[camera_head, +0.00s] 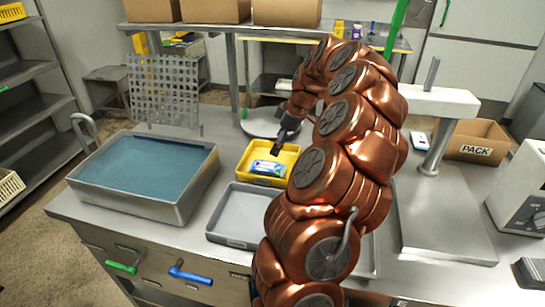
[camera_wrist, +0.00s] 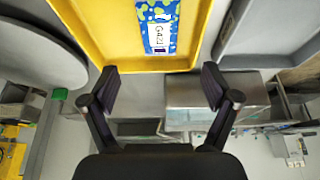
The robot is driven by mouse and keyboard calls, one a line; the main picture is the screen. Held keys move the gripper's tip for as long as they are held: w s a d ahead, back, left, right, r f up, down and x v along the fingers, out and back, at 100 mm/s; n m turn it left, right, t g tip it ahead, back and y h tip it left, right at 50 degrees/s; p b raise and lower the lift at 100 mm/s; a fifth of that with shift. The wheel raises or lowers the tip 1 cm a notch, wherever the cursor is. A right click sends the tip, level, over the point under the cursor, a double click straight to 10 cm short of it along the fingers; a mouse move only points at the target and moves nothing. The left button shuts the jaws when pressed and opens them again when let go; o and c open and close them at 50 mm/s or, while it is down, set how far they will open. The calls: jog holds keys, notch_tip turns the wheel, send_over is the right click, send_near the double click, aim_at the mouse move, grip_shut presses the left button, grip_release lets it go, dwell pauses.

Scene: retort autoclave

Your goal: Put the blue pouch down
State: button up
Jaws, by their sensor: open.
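The blue pouch (camera_head: 268,168) lies flat in the yellow tray (camera_head: 247,156) on the steel table. In the wrist view the pouch (camera_wrist: 158,24) shows a white label reading "G424" and lies on the floor of the yellow tray (camera_wrist: 100,38). My gripper (camera_head: 277,150) is above the back of the yellow tray, apart from the pouch. In the wrist view my gripper's fingers (camera_wrist: 158,85) are spread wide with nothing between them.
A grey tray (camera_head: 222,238) sits in front of the yellow one. A water-filled basin (camera_head: 190,200) stands at left with a perforated plate (camera_head: 163,90) behind it. A round pale plate (camera_head: 258,132) lies behind the yellow tray. A PACK box (camera_head: 476,151) stands at right.

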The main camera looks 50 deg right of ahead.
jog(key=shift+v, duration=1.2)
jog(key=s+a+r+g, duration=0.1)
jog(key=a+r, duration=0.1)
jog(key=a, duration=1.3)
jog(key=s+a+r+g, duration=0.1)
jog(key=a+g, duration=0.1)
jog(key=a, duration=1.2)
jog(key=s+a+f+m+g, duration=0.1)
jog(key=s+a+f+m, duration=0.1)
jog(key=s, duration=0.5)
jog(key=s+a+f+m+h, duration=0.1)
jog(key=s+a+f, duration=0.1)
jog(key=s+a, duration=0.3)
jog(key=s+a+f+m+g+h, duration=0.1)
jog(key=s+a+f+m, duration=0.1)
jog(key=s, duration=0.7)
jog(key=shift+a+f+m+g, duration=0.3)
jog(key=shift+a+f, duration=0.3)
jog(key=shift+a, duration=0.15)
jog(key=shift+r, duration=0.1)
notch_tip(320, 180, up, 2)
jog(key=shift+r+p, duration=0.1)
jog(key=shift+p, duration=0.85)
